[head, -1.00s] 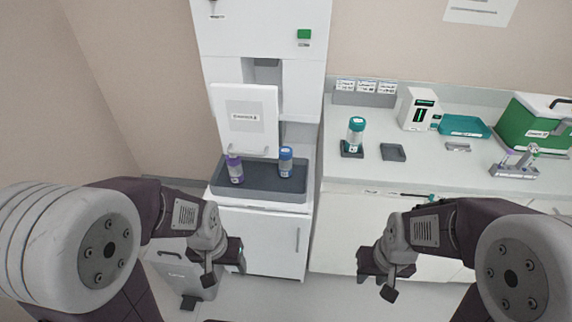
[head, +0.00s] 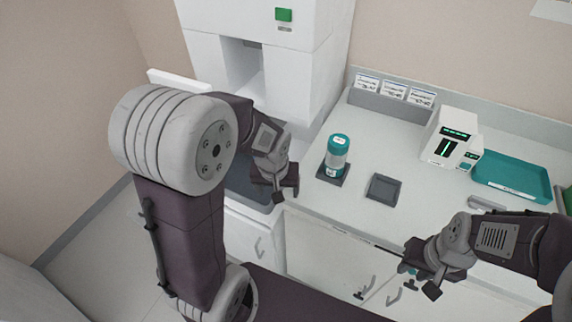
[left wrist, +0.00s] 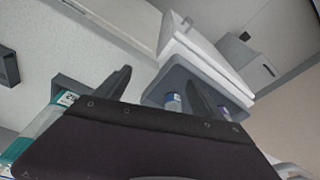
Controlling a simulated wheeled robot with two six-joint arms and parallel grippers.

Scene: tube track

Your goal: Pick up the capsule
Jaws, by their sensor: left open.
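A clear capsule with a teal cap and base (head: 337,155) stands upright on a dark square pad (head: 333,176) on the counter. It shows partly at the lower left of the left wrist view (left wrist: 50,116). My left gripper (head: 275,192) is open and empty, left of and nearer than this capsule. My left arm hides most of this tray in the head view. My right gripper (head: 421,280) looks open and empty before the counter front.
An empty dark pad (head: 383,188) lies right of the teal capsule. A white device (head: 450,138) and a teal tray (head: 512,178) stand farther right. The white cabinet (head: 262,40) rises at the back. Label cards (head: 395,90) line the counter's rear.

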